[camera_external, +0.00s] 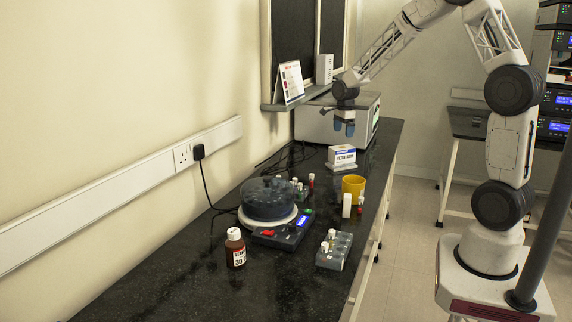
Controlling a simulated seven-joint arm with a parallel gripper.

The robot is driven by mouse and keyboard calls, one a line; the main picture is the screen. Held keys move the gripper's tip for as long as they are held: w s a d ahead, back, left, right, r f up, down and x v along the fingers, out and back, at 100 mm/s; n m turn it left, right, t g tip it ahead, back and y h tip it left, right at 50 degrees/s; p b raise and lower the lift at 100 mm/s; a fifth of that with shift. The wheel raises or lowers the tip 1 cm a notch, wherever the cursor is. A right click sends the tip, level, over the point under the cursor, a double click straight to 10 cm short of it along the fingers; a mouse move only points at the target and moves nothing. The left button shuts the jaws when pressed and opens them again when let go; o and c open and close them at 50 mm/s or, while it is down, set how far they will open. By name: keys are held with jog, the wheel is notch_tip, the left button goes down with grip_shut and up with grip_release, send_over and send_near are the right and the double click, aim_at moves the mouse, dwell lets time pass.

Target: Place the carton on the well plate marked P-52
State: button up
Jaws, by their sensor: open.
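A small white carton (342,153) with a blue band and dark lettering stands upright toward the far end of the dark bench. A low, pale, flat piece (342,167) shows directly under it, and the carton appears to rest on it. It may be a well plate, but no P-52 marking is readable. My gripper (344,134) points down just above the carton, with its blue-grey fingers apart and nothing visible between them. A small gap seems to show between the fingertips and the carton top.
A white boxy instrument (310,124) stands behind the gripper, below a wall shelf. A yellow cup (353,187), white-capped vials (346,205), a round-topped device (268,200), a vial rack (334,252) and a brown bottle (235,248) stand nearer. The near bench end is clear.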

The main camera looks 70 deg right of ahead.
jog(key=shift+r, duration=0.15)
dwell(0.5)
jog(key=s+a+r+n, duration=0.4)
jog(key=a+r, duration=0.1)
jog(key=a, duration=0.2)
jog(key=s+a+r+n+t, duration=0.1)
jog(key=s+a+r+n, duration=0.35)
jog(key=a, duration=0.35)
jog(key=s+a+r+n, duration=0.3)
jog(key=a+r+n, duration=0.1)
jog(key=a, duration=0.3)
jog(key=s+a+r+n, duration=0.1)
jog(key=s+a+n, duration=0.6)
jog(key=s, duration=0.3)
jog(key=s+a+r+n+t, duration=0.1)
jog(key=s+a+n, duration=0.6)
jog(key=s, duration=0.3)
jog(key=shift+a+r+t, duration=0.3)
jog(key=shift+a, duration=0.05)
